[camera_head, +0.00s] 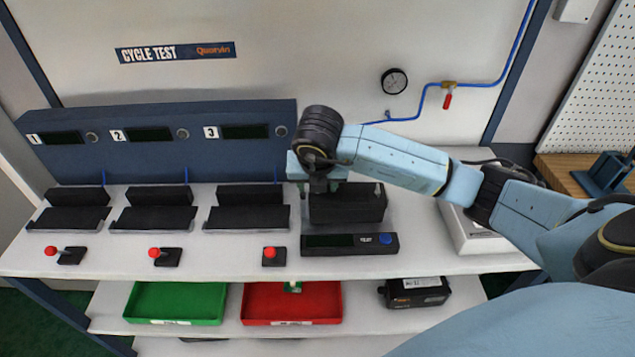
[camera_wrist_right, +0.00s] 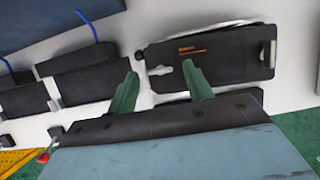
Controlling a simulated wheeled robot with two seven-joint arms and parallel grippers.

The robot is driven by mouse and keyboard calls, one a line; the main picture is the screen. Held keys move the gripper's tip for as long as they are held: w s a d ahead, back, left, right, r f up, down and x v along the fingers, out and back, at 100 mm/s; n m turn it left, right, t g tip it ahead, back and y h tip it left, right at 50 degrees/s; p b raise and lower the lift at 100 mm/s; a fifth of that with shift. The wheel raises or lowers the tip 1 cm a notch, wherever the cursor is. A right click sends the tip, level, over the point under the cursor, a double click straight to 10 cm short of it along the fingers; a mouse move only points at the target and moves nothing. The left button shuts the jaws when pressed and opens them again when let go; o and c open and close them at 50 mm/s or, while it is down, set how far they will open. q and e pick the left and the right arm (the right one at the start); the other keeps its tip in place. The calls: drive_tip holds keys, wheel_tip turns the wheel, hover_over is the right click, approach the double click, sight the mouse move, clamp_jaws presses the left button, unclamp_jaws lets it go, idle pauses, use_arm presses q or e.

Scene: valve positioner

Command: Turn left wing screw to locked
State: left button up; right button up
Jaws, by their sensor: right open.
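A black device (camera_head: 355,205) sits on the bench right of station 3; it also shows in the right wrist view (camera_wrist_right: 215,58). In the right wrist view, a small pale part (camera_wrist_right: 160,70), apparently the left wing screw, is at its left end. A silver part (camera_wrist_right: 266,52) is at the right end. My right gripper (camera_head: 322,190) points down over the device's left end. Its green fingers (camera_wrist_right: 160,69) are open, one on each side of the pale part in the picture. I cannot tell whether they touch it or how the screw is turned. My left gripper is not in view.
A black panel with a blue button (camera_head: 350,243) lies in front of the device. Three stations with black cradles (camera_head: 245,217) and red-knobbed levers (camera_head: 272,254) stand to the left. Green (camera_head: 175,303) and red (camera_head: 291,302) trays and a black box (camera_head: 414,292) are on the lower shelf.

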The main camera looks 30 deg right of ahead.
drive_tip(key=p+v, duration=0.2)
drive_tip(key=v, duration=1.1)
drive_tip(key=shift+r, duration=0.25)
drive_tip(key=shift+a, duration=0.1)
